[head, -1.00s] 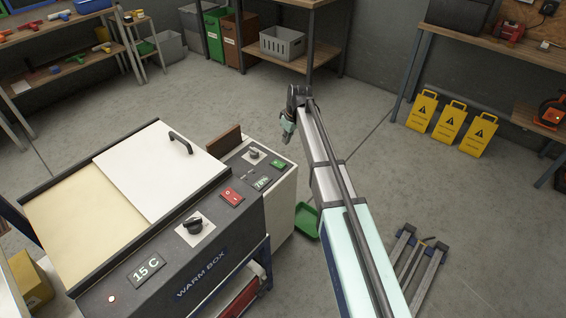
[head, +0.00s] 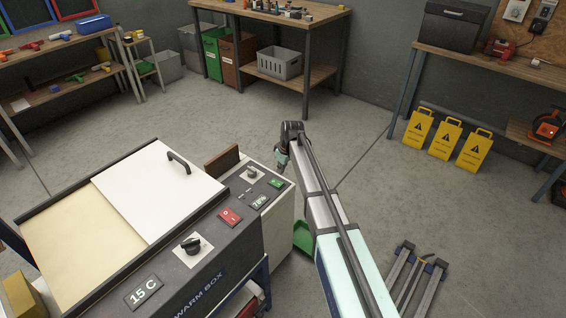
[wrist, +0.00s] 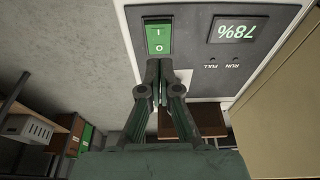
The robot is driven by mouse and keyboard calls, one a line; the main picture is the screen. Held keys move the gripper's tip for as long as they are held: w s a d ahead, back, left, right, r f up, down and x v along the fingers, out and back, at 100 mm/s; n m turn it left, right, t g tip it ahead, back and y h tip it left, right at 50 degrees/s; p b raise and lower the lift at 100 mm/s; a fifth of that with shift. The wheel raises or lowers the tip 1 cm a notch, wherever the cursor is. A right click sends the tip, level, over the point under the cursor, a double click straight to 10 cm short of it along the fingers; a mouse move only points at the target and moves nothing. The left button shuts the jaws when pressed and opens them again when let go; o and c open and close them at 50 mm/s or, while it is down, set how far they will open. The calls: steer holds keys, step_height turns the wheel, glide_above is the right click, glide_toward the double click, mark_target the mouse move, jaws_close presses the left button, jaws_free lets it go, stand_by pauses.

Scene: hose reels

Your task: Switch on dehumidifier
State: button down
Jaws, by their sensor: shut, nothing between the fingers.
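The dehumidifier (head: 282,222) is a pale box with a grey top panel, beside the warm box. Its panel has a green rocker switch (head: 276,183), a display (head: 259,201) reading 78% and a black knob (head: 252,172). My gripper (head: 281,162) is shut and empty, just beyond the green switch. In the wrist view the fingertips (wrist: 163,66) are at the near edge of the green switch (wrist: 158,38), marked I and O. Whether they touch it is unclear. The display (wrist: 238,30) is upside down there; the RUN and FULL lamps beside it look unlit.
The warm box (head: 150,292) adjoins the dehumidifier, with its own red switch (head: 230,216), black knob (head: 191,245) and white lid (head: 155,195). A brown flap (head: 221,160) stands up at the panel's far edge.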

mark_target(279, 185)
steer(key=x, duration=0.4)
steer(key=s+d+p+x, duration=0.1)
steer(key=x, duration=0.2)
steer(key=shift+f, duration=0.15)
